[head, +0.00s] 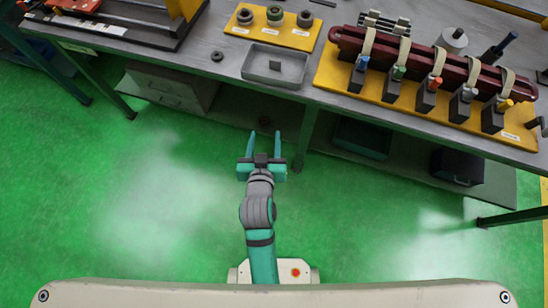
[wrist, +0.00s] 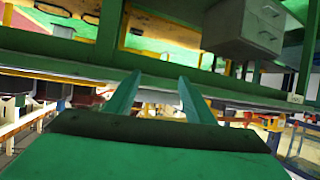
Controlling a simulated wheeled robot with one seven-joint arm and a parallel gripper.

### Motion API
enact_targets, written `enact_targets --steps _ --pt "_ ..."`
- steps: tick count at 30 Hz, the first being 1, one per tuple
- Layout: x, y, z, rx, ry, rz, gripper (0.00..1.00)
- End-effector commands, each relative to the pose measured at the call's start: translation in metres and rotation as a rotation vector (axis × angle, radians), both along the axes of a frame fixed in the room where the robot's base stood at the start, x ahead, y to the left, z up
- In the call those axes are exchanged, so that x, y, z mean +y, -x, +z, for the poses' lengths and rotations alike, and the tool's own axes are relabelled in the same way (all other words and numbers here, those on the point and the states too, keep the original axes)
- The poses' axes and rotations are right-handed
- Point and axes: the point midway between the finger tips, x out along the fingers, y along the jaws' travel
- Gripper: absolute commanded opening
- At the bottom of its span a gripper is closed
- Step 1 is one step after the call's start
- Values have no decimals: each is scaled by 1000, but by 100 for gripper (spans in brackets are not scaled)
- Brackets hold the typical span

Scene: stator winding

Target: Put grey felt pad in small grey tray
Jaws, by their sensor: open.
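The small grey tray (head: 255,72) is a shallow rectangular tray near the front edge of the bench in the head view. A small dark grey square piece (head: 275,65) lies inside it. It may be the grey felt pad, but it is too small to tell its material. My gripper (head: 264,134) is open and empty, over the green floor in front of the bench, below the tray in the picture. Its two teal fingers stand apart in the wrist view (wrist: 160,78), with nothing between them. The tray cannot be made out in the wrist view.
A dark ring (head: 217,55) lies left of the tray. A yellow board (head: 239,37) with several round parts stands behind it. To the right, a yellow base (head: 336,78) carries a long dark red part (head: 390,50) and several upright tools. The bench front edge lies between my gripper and the tray.

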Motion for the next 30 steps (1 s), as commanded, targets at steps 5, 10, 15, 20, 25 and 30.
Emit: enact_targets --steps 5,10,15,20,25,30 --pt "-3 56 -18 -22 -7 33 49" --pt "-7 107 -21 -57 -17 52 49" --pt "-13 159 -13 -94 -25 55 49" --pt "-19 204 2 -131 -29 48 49" --pt "-25 234 18 -161 -28 35 49" --pt "-28 245 25 -177 -26 29 49"
